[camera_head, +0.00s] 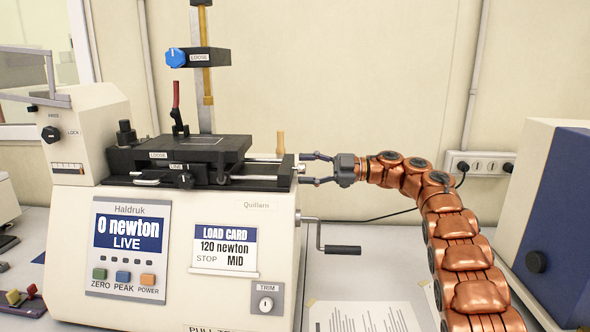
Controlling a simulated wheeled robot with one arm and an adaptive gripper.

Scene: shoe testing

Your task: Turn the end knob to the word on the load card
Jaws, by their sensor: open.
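The load card (225,249) on the front of the cream test machine reads "120 newton" and "STOP MID". My gripper (307,169) reaches in from the right. Its two fingers are open, one above and one below, at the right end of the black slide table (190,158). A small metallic end knob (301,168) shows between the fingertips, with a gap to each finger. Any marking on this knob is too small to read. The display (130,233) reads "0 newton LIVE".
A crank handle (342,249) sticks out below my gripper. A wooden peg (281,143) stands behind the slide's right end. A blue knob (176,58) marked LOOSE sits on the column above. A blue and cream box (558,215) stands right of my arm. Paper (362,317) lies in front.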

